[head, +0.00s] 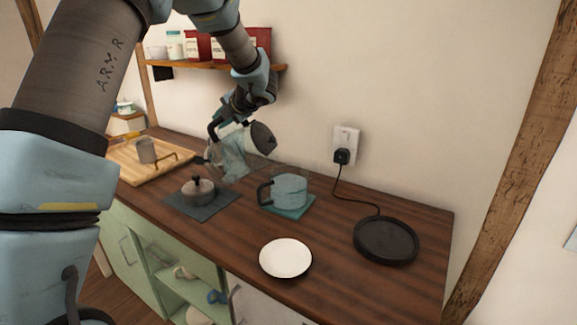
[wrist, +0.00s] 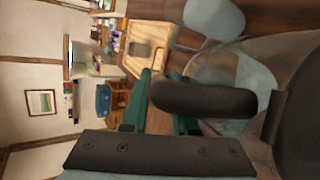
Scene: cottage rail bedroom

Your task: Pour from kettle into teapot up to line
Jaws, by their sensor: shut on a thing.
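My gripper (head: 219,127) is shut on the dark handle (wrist: 205,98) of the glass kettle (head: 229,157). The kettle is in the air above the counter, tilted, its dark lid end facing right. Pale blue water (wrist: 245,72) shows inside it in the wrist view. The teapot (head: 290,188) stands upright to the right of and below the kettle, on a teal mat (head: 298,212), its dark handle to the left. It looks pale blue inside; the fill line and exact level are too small to tell. I cannot make out a stream between them.
A grey lidded piece with a black knob (head: 198,187) sits on a dark mat (head: 212,207). A white plate (head: 286,258) lies in front. The black kettle base (head: 387,240) is at right, corded to the socket (head: 345,146). A wooden board (head: 133,169) with a mug (head: 147,150) is left.

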